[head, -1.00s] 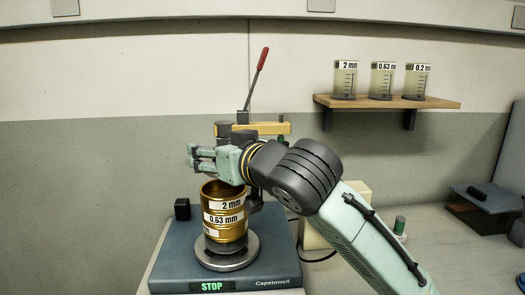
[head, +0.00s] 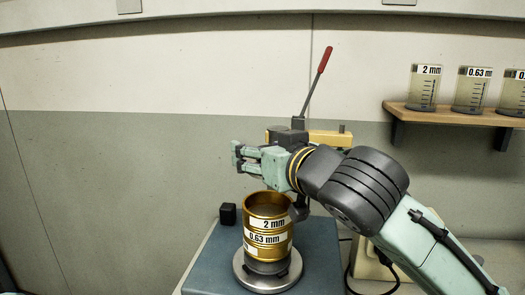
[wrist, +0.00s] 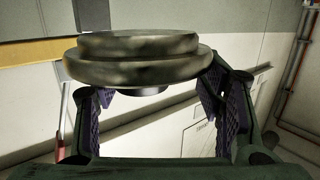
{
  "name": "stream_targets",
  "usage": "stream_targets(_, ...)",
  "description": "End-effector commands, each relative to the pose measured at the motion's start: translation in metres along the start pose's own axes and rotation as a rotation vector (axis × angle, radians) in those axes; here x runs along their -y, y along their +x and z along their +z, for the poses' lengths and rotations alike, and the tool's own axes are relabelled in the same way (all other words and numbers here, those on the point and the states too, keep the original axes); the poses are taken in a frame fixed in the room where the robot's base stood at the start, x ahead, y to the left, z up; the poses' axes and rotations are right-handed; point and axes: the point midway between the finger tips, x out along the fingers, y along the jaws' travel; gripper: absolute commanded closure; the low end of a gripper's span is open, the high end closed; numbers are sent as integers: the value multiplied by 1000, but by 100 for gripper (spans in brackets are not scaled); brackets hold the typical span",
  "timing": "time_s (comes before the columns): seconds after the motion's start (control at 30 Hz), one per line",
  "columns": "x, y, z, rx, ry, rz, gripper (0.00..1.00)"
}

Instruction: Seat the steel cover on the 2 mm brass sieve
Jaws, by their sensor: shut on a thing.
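The 2 mm brass sieve (head: 267,205) is the top ring of an upright brass stack, above the 0.63 mm sieve (head: 266,238). The stack stands on a round steel plate. My gripper (head: 240,158) is above the stack's top and slightly left of it, apart from it, with its fingers pointing left. I cannot make out the cover in the head view.
A blue shaker base (head: 212,268) carries the stack, with a small black block (head: 228,213) at its back left. Behind my gripper are a red-handled lever (head: 317,80) and a yellow bar (head: 330,138). Labelled beakers (head: 424,88) stand on a wooden shelf (head: 455,116) at right.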

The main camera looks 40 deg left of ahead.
Motion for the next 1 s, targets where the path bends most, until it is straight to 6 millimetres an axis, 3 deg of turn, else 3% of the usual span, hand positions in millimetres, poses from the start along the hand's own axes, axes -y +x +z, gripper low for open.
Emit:
stream_targets(0.6, 0, 8, 53, -1, 1, 0, 72)
stream_targets(1.0, 0, 8, 57, -1, 1, 1, 72)
